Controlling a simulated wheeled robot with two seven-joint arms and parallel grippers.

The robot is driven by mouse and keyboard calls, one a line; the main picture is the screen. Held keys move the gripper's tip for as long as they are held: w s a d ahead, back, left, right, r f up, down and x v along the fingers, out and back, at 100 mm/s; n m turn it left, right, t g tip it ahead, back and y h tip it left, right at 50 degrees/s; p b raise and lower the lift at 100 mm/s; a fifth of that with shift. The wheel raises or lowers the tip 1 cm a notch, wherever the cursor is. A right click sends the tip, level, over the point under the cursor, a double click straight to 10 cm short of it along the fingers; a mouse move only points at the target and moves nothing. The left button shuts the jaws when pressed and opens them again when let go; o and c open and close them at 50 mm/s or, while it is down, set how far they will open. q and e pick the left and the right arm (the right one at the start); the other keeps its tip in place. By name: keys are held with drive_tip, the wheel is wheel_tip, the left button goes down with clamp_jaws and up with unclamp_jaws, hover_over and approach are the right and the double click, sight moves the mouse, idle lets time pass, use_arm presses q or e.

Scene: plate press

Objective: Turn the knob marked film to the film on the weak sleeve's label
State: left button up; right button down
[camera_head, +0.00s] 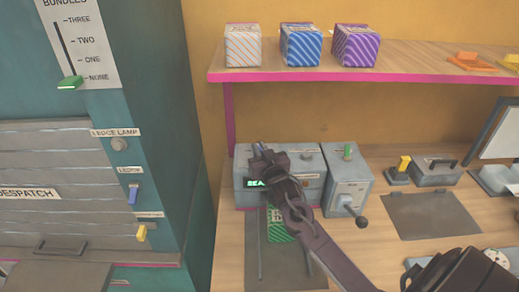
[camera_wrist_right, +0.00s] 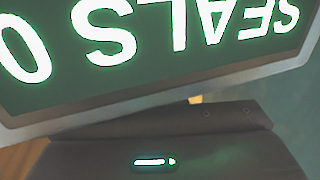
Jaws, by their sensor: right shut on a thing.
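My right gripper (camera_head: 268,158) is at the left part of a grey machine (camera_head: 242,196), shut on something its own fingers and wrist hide. No film mark or knob pointer can be read there. The machine's green-lit display (camera_head: 256,183) is partly covered by my arm; in the right wrist view, the display (camera_wrist_right: 150,35) reads SEALS 0 upside down, and the fingertips are not visible. A green striped packet (camera_head: 276,236) with a pale label lies in front of the machine, partly behind my arm. The label's words are not readable, and no sleeve is marked weak. My left gripper is not in view.
A grey box with a green-topped lever and a crank (camera_head: 347,190) stands right of the machine. A dark mat (camera_head: 435,213) lies farther right. A pink-edged shelf (camera_head: 400,75) with striped boxes is above. A teal cabinet (camera_head: 165,90) stands at the left.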

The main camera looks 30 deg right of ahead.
drive_tip(key=shift+d+n+t+y, duration=0.15)
drive_tip(key=shift+n+y, duration=0.8)
drive_tip(key=shift+y, duration=0.5)
drive_tip(key=shift+n+t+y, duration=0.15)
drive_tip(key=shift+n+y, duration=0.8)
drive_tip(key=shift+y, duration=0.5)
drive_tip(key=c, duration=1.5)
unclamp_jaws()
drive_tip(key=shift+o, duration=0.2)
drive_tip(key=shift+s, duration=0.15)
